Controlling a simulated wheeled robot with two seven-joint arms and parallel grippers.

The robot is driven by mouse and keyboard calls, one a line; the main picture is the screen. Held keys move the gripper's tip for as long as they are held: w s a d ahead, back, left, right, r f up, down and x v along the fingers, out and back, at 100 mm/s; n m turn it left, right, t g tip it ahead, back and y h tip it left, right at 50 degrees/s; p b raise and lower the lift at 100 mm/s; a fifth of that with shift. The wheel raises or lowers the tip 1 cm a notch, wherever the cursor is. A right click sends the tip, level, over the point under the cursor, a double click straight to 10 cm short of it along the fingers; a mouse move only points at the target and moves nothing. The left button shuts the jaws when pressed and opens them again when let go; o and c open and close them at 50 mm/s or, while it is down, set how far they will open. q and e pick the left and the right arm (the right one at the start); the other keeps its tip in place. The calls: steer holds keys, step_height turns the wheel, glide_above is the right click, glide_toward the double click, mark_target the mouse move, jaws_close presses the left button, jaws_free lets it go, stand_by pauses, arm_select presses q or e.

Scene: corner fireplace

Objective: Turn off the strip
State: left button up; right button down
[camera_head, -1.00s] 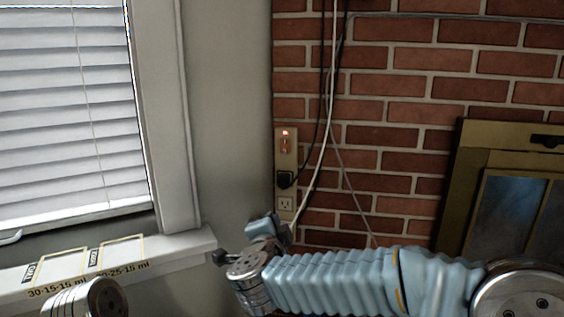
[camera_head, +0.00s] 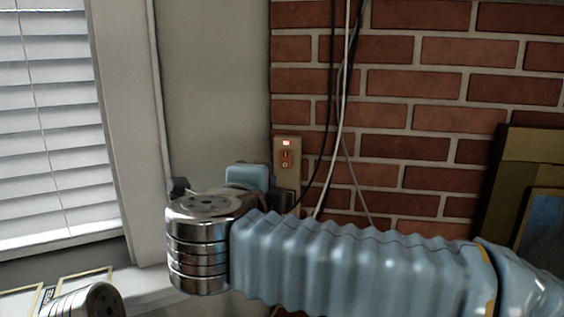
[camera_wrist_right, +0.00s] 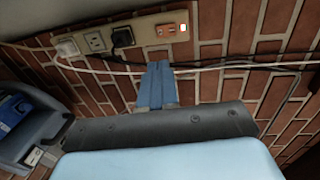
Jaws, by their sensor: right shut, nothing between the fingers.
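The power strip (camera_head: 294,182) is a beige upright bar on the brick wall's left edge in the head view. Its red light (camera_head: 286,142) is lit, just above the rocker switch (camera_head: 285,158). In the right wrist view the strip (camera_wrist_right: 82,42) runs across the top, with the switch (camera_wrist_right: 167,31) and lit light (camera_wrist_right: 183,28) at its right end. My right gripper (camera_wrist_right: 160,68) is shut and empty, its blue fingertips just below the strip in that view, seemingly apart from it. In the head view my right wrist and arm hide the strip's lower part. My left gripper is out of view.
A black plug (camera_wrist_right: 122,37) and a white plug (camera_wrist_right: 67,46) sit in the strip. Black and white cables (camera_head: 345,100) hang beside it and pass near my fingertips. A window sill (camera_head: 140,280) is at left, a brass fireplace frame (camera_head: 508,190) at right.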

mark_target(285, 165)
steer(key=shift+w, duration=0.2)
steer(key=x, duration=1.4)
steer(key=shift+p, duration=0.4)
steer(key=shift+f, duration=0.1)
